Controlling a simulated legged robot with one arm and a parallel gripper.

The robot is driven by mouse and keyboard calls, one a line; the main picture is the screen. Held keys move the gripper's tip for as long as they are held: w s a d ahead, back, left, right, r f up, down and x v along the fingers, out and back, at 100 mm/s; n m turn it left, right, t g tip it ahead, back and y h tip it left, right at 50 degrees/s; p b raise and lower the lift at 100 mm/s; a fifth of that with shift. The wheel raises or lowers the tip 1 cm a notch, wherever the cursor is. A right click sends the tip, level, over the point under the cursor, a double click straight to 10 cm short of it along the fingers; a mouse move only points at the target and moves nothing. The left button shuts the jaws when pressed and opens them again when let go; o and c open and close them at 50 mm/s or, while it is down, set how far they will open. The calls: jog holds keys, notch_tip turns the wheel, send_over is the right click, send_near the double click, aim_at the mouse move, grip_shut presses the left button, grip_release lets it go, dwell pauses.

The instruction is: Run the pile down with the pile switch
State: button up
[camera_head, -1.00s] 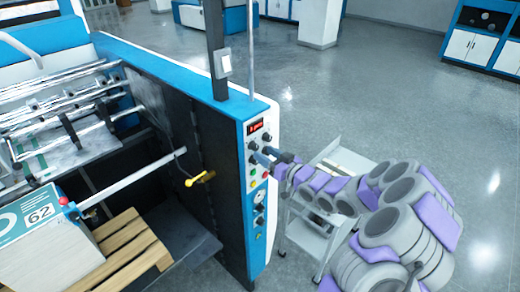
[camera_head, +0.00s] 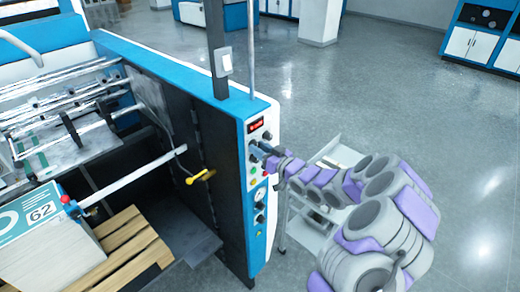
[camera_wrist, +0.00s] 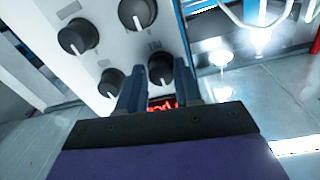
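The control panel (camera_head: 258,190) is the white end face of the blue machine, with a red lit display, knobs and buttons. My gripper (camera_head: 264,151) is at its upper part, by the knobs below the display. In the wrist view my gripper (camera_wrist: 160,72) has its two blue fingers apart, with a black knob (camera_wrist: 160,69) between the tips; whether they touch it is unclear. Which control is the pile switch cannot be read. The pile (camera_head: 50,250), a white stack with a label marked 62, stands on a wooden pallet (camera_head: 130,242) at the lower left.
More black knobs (camera_wrist: 75,37) surround the fingers in the wrist view. A yellow handle (camera_head: 200,176) sticks out from the machine's dark side. A light grey cart (camera_head: 342,155) stands behind my arm. The floor beyond is open.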

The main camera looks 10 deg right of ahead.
grip_shut()
